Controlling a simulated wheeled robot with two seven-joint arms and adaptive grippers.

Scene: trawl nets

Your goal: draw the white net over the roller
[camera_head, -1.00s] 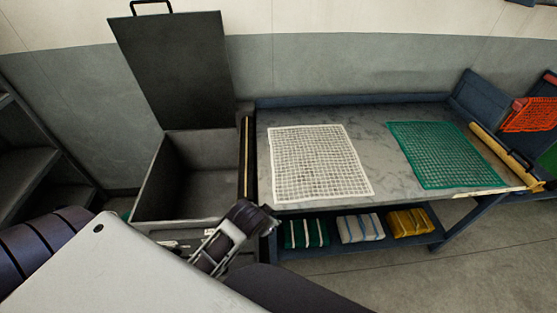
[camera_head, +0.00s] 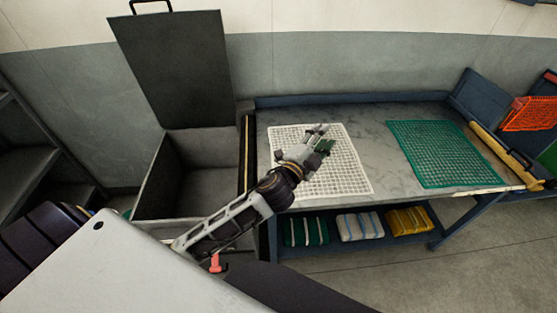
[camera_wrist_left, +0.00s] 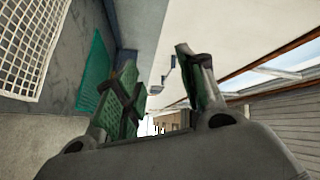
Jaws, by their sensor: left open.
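The white net (camera_head: 345,172) lies flat on the left part of the grey table. It also shows at the upper left of the left wrist view (camera_wrist_left: 32,42). My left gripper (camera_head: 322,138) is open and empty. In the head view it overlaps the net's upper middle and hides part of it. In the left wrist view its two green-padded fingers (camera_wrist_left: 157,58) stand apart, with the net off to one side. A narrow yellowish bar (camera_head: 246,158) at the table's left edge looks like a roller. A thicker yellow bar (camera_head: 500,152) lies along the right edge. My right gripper is out of view.
A green net (camera_head: 445,155) lies flat on the table's right part. An open grey bin (camera_head: 165,205) with a raised lid (camera_head: 175,70) stands left of the table. The lower shelf (camera_head: 350,249) holds green, white and yellow bundles. Bare table lies between the nets.

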